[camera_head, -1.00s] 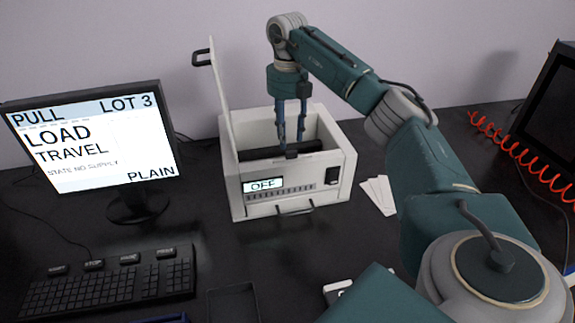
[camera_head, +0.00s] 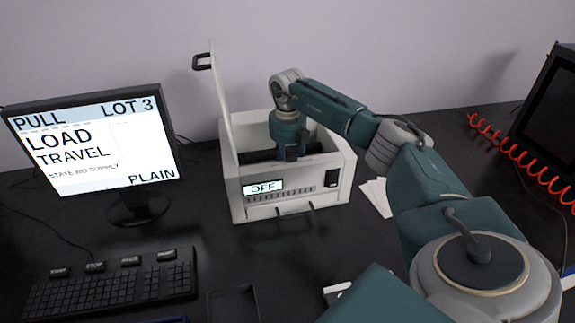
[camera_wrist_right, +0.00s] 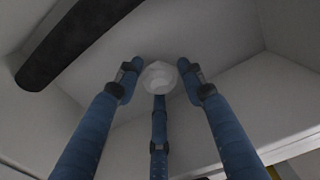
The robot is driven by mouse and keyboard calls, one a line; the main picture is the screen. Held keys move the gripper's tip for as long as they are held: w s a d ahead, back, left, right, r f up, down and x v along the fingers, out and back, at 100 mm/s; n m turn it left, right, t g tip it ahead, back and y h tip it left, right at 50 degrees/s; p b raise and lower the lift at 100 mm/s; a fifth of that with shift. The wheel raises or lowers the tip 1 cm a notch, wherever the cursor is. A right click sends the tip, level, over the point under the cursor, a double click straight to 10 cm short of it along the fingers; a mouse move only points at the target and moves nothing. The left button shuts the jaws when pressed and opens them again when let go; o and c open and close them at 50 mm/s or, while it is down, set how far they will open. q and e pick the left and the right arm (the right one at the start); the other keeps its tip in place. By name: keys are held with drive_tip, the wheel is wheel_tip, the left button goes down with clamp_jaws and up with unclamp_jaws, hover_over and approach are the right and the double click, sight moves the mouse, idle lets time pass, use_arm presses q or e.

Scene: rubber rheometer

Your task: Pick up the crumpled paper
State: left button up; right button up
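The crumpled paper (camera_wrist_right: 159,77) is a small whitish ball on the light floor inside the white box-shaped device (camera_head: 290,188). In the right wrist view it lies between the fingertips of my right gripper (camera_wrist_right: 158,80). The blue fingers are spread around it, with gaps at the sides; whether the lower finger touches it I cannot tell. In the head view my right gripper (camera_head: 291,152) reaches down into the open device, and its walls hide the fingertips and the paper. My left gripper is not in view.
The device's lid (camera_head: 222,100) stands open at its left. A dark roller (camera_wrist_right: 75,40) crosses the inside near the fingers. A monitor (camera_head: 95,140) and keyboard (camera_head: 110,285) are at the left. White strips (camera_head: 377,197) lie right of the device, and a red coiled cable (camera_head: 520,160) is farther right.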

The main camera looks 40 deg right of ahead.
drive_tip(key=shift+f, duration=0.15)
drive_tip(key=shift+c, duration=0.3)
drive_tip(key=c, duration=0.4)
drive_tip(key=shift+c, duration=0.3)
